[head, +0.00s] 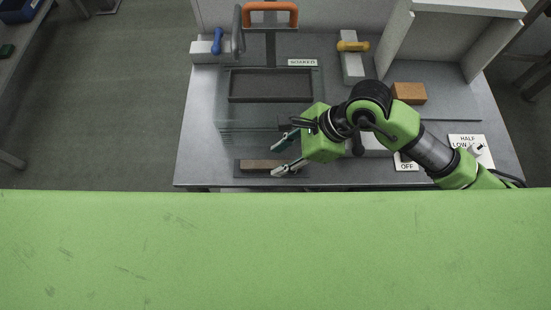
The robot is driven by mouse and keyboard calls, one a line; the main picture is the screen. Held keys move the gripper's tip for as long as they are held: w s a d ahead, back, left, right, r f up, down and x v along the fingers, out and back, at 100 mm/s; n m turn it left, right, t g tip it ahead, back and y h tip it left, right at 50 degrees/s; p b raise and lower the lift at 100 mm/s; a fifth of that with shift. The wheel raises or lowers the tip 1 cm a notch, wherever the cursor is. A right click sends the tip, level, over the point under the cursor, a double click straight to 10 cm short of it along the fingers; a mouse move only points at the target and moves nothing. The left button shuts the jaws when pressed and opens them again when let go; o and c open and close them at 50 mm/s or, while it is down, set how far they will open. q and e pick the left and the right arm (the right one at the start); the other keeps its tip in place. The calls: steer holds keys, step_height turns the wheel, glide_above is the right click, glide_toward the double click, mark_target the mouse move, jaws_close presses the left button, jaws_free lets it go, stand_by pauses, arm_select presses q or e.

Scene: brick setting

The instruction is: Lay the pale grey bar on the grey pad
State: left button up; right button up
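A brownish-grey bar (258,166) lies on a dark strip at the front left edge of the grey table; I cannot tell for sure that it is the pale grey bar. A flat, slightly darker grey area (455,105) at the right of the table may be the grey pad. My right gripper (276,159) is open, its two fingers apart and pointing left. Its near fingertip is over or beside the bar's right end; I cannot tell whether they touch. Nothing shows between the fingers. My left gripper is not in view.
A clear-walled tank (222,115) labelled SOAKED holds a dark tray (270,87). An orange brick (409,93) lies right of my arm, by a pale shelf (400,40). Labelled switches (467,143) sit front right.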

steer(key=b+v, duration=0.1)
steer(key=v, duration=0.8)
steer(key=shift+s, duration=0.1)
